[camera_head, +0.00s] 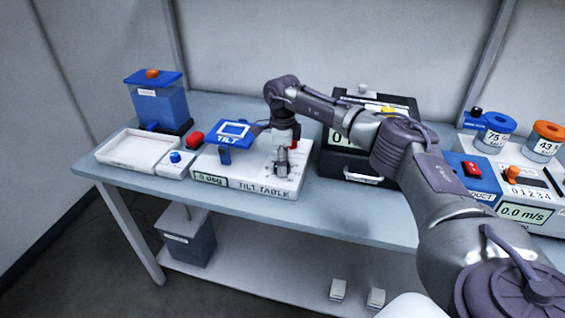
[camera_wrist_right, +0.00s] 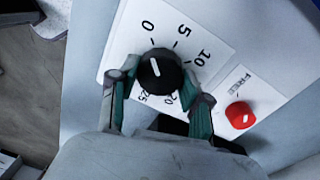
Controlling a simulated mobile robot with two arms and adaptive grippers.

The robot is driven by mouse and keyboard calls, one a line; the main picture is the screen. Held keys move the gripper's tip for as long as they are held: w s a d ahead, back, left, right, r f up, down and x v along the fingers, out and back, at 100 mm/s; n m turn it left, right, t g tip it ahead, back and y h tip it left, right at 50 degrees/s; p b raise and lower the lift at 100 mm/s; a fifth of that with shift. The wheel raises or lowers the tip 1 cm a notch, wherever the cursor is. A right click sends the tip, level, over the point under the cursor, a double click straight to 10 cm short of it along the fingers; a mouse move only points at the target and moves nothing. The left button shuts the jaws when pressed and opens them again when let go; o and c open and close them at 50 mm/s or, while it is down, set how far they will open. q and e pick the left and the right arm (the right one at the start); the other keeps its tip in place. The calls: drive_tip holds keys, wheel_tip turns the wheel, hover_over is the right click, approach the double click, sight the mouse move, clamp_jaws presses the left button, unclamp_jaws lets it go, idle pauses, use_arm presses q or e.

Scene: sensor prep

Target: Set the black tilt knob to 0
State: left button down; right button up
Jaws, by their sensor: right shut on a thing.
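The tilt table (camera_head: 262,194), a white box labelled TILT TABLE, stands on the bench with a blue TILT platform at its back left. In the right wrist view, the black tilt knob (camera_wrist_right: 158,74) sits on a white dial plate marked 0, 5, 10, 20 and 25. Its white pointer line points roughly up toward the 0 mark. My right gripper (camera_head: 281,172) reaches down onto the tilt table, and its fingers are shut on the knob from both sides; they also show in the wrist view. The green display (camera_head: 210,180) ends in "0 deg"; its leading digits are hard to read. My left gripper is not in view.
A red knob (camera_wrist_right: 240,115) labelled FREE sits beside the dial. A white tray (camera_head: 138,150) and a blue container (camera_head: 158,104) stand at left. A black box (camera_head: 352,158) stands close to the right of the tilt table.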

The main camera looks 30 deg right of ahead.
drive_tip(key=shift+w+r, duration=0.1)
drive_tip(key=o, duration=1.2)
drive_tip(key=r, duration=1.2)
drive_tip(key=shift+w+d, duration=0.2)
drive_tip(key=shift+w, duration=0.05)
drive_tip(key=shift+f, duration=0.1)
